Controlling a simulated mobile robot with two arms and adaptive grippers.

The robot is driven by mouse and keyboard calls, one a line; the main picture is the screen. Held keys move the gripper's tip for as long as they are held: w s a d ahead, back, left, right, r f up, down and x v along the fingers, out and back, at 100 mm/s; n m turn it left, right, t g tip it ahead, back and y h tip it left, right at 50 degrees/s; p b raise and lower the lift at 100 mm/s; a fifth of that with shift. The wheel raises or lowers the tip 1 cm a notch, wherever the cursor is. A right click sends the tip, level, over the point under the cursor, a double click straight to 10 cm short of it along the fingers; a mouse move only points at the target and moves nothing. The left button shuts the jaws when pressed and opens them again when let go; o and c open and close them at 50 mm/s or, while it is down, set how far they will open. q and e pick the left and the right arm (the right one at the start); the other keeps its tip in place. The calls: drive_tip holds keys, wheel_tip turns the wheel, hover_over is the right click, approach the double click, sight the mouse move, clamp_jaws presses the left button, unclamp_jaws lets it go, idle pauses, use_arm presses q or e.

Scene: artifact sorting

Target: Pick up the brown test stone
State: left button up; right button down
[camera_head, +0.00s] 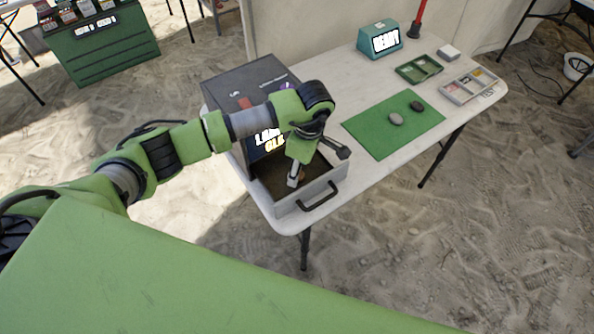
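My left gripper (318,166) reaches down over the open drawer (322,189) of the dark box. Its two fingers look spread apart, one pointing down into the drawer and the other out to the right. A small brown patch (302,174) shows beside the lower finger; it may be the brown test stone, but the gripper hides most of it. I cannot tell whether the finger touches it. My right gripper is not in view.
The dark box (245,88) stands on the white table (372,88). A green mat (377,137) holds a grey stone (396,119) and a darker stone (417,106). Behind are a teal "READY" device (381,40), a green tray (419,68) and a compartment tray (470,86).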

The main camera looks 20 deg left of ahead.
use_arm(q)
drive_tip(key=shift+f, duration=0.55)
drive_tip(key=shift+a, duration=0.1)
drive_tip(key=c, duration=1.2)
drive_tip(key=shift+r, duration=0.1)
